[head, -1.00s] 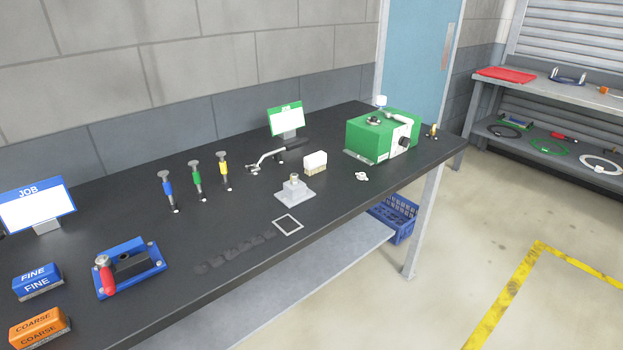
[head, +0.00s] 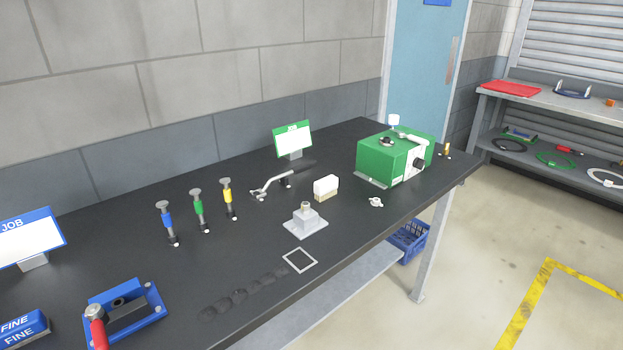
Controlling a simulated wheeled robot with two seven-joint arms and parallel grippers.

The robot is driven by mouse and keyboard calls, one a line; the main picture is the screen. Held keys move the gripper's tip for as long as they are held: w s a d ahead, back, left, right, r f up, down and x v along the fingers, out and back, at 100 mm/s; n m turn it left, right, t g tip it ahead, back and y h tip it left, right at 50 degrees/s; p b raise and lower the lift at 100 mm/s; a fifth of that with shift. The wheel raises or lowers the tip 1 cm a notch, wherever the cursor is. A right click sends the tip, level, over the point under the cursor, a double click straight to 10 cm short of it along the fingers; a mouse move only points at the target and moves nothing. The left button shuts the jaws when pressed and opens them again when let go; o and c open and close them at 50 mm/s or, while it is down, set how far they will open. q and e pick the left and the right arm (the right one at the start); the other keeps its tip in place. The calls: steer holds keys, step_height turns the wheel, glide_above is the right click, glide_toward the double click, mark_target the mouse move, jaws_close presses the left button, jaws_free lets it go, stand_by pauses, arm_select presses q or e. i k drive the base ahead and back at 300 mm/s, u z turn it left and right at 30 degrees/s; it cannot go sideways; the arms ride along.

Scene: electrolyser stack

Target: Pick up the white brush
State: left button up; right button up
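The white brush (head: 326,185) stands on the black bench, a small block with a white upper part and a tan lower part. It is behind the grey pedestal (head: 306,222) and slightly right of it, apart from it. Nothing covers it. Neither of my grippers shows in the head view.
A green machine (head: 392,157) stands right of the brush, with a small pale part (head: 376,202) before it. A bent metal tool (head: 275,186) lies left. A green-framed screen (head: 293,139) stands behind. The bench (head: 150,270) also holds several coloured-handled tools and a blue fixture (head: 147,300).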

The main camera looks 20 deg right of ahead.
mark_target(324, 188)
steer(key=i, duration=0.5)
steer(key=z, duration=0.7)
